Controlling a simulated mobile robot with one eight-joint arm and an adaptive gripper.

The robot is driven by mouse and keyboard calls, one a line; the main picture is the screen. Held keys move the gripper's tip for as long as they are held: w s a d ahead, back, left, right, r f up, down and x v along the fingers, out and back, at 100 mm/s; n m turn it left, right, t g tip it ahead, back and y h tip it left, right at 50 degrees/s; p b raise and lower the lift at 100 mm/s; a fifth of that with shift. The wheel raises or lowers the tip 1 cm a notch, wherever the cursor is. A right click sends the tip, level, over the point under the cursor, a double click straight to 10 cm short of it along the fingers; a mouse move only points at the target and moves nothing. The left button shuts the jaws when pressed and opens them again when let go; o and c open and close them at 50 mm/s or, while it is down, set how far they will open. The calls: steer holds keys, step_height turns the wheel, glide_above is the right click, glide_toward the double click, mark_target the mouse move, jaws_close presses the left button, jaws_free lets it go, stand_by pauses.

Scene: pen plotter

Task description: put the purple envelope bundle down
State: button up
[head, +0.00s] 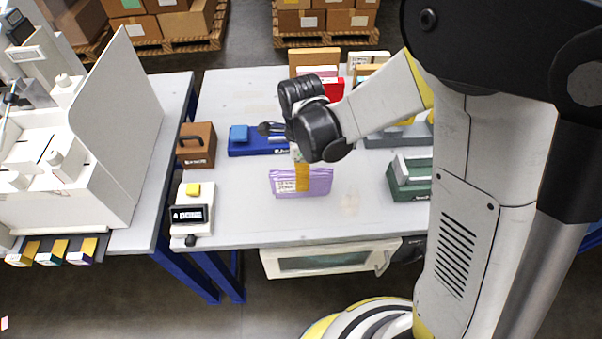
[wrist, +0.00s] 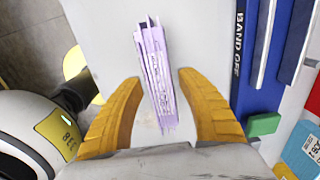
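The purple envelope bundle (head: 320,182) stands on the light table near its front edge, with a white label on its face. In the wrist view the bundle (wrist: 153,62) shows from above as a thin stack of lilac sheets, slightly fanned. My gripper (wrist: 160,77) has its two yellow fingers spread, one on each side of the bundle, with a visible gap on both sides. In the head view my gripper (head: 302,186) reaches down in front of the bundle and hides part of it.
A blue tool (head: 259,147) labelled BAND lies behind the bundle. A brown box (head: 196,146) and a white device with a yellow button (head: 192,215) stand to the left. A green holder (head: 409,185) stands to the right. Upright envelopes and boxes (head: 315,62) stand at the back.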

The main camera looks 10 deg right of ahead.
step_height(320, 180, up, 12)
steer(key=p, duration=0.5)
steer(key=s+d+r+n+t, duration=0.7)
steer(key=s+d+r+n, duration=0.4)
steer(key=n, duration=0.7)
steer(key=shift+d, duration=1.25)
steer(key=shift+w+r, duration=0.1)
